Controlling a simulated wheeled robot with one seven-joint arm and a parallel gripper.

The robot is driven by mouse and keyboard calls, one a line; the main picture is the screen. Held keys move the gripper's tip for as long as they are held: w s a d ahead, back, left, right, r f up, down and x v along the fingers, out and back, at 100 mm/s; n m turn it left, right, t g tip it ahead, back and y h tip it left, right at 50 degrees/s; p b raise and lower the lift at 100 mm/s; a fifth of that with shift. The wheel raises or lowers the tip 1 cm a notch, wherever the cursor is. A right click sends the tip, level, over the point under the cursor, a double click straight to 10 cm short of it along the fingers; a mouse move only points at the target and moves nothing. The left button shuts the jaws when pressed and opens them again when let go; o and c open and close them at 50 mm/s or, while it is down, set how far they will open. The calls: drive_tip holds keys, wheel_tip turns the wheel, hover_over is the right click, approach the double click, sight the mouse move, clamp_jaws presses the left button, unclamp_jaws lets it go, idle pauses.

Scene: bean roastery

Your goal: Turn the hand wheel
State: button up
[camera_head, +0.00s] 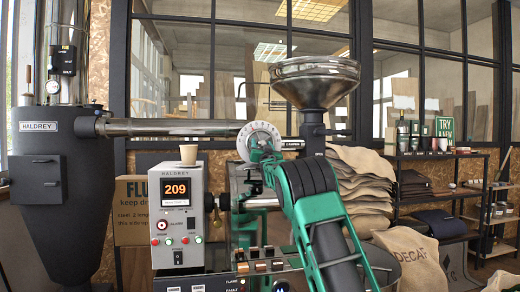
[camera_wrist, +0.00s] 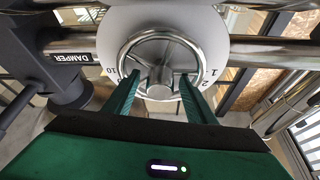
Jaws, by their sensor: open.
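The hand wheel (camera_wrist: 158,44) is a silver spoked wheel in front of a white numbered dial (camera_wrist: 214,45), in the upper middle of the wrist view. In the head view the dial (camera_head: 259,136) shows on the horizontal steel pipe, with the wheel partly hidden by my arm. My gripper (camera_wrist: 157,88) is open. My gripper (camera_head: 262,155) also shows just below the dial in the head view.
A steel pipe (camera_head: 175,128) runs left to a dark cyclone drum (camera_head: 37,195). A control box (camera_head: 178,215) reading 209 carries a cup (camera_head: 188,154). A steel hopper (camera_head: 315,85) stands right of the wheel. A DAMPER label (camera_wrist: 69,57) lies left of the dial.

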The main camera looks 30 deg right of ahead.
drive_tip(key=shift+w, duration=0.15)
clamp_jaws()
drive_tip(key=shift+m, duration=0.3)
drive_tip(key=m+g+h, duration=0.1)
drive_tip(key=m, duration=0.2)
drive_tip(key=m+g+h, duration=0.1)
drive_tip(key=m+h, duration=0.1)
drive_tip(key=m, duration=0.1)
drive_tip(key=shift+r, duration=0.1)
drive_tip(key=m+g, duration=0.1)
drive_tip(key=m, duration=0.2)
drive_tip(key=shift+m+h, duration=0.3)
drive_tip(key=shift+h, duration=0.1)
drive_tip(key=m+g, duration=0.1)
drive_tip(key=m, duration=0.2)
drive_tip(key=m+g, duration=0.2)
drive_tip(key=m, duration=0.2)
drive_tip(key=shift+d, duration=0.1)
drive_tip(key=shift+m, duration=0.4)
